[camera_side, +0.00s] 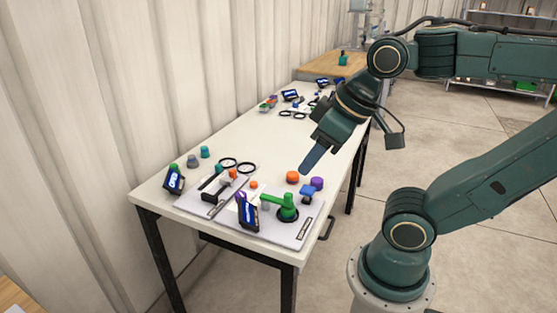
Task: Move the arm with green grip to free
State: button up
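A green-handled arm (284,203) stands on a dark round base on the light board at the near end of the white table. Its green grip (271,199) points to the left. My gripper (308,170) hangs above the table, up and to the right of the green-handled arm and apart from it. Its blue fingers point down and left. They overlap in this view, so I cannot tell whether they are open or shut. No object shows between them.
Near the green arm are a blue part (308,191), an orange knob (292,177), a purple knob (317,184) and a dark sign (248,215). An orange-topped part (233,174) and black rings (237,165) lie left. The table's middle (250,135) is clear.

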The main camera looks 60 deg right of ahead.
jog(key=shift+o, duration=0.6)
jog(key=m+g, duration=0.6)
jog(key=m, duration=1.2)
send_over(288, 194)
notch_tip(288, 194, down, 10)
jog(key=shift+r, duration=0.1)
jog(key=shift+f, duration=6.9)
